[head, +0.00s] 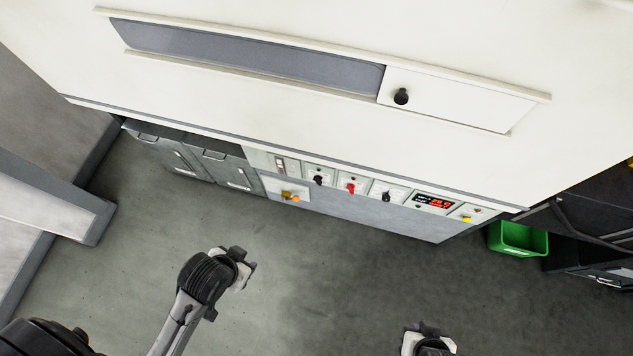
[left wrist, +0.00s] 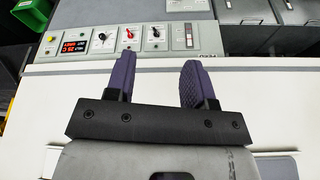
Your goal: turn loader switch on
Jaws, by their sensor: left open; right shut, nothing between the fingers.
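The control panel (head: 362,190) runs along the lower front of the white machine. It carries a black knob (head: 319,179), a red knob (head: 350,187), another black knob (head: 386,196) and a narrow slotted switch (head: 280,165) at its left end. The labels are too small to read, so I cannot tell which is the loader switch. The panel shows turned around in the left wrist view (left wrist: 88,40), with the red knob (left wrist: 129,33) beyond my fingers. My left gripper (head: 245,268) is open and empty (left wrist: 157,72), apart from the panel. My right gripper (head: 428,333) is shut and empty at the bottom edge.
A red digital display (head: 433,202) and a yellow knob (head: 467,218) are at the panel's right. An orange knob (head: 289,196) sits below its left end. Grey drawers (head: 195,165) stand left, a green bin (head: 518,238) right. Floor before the panel is clear.

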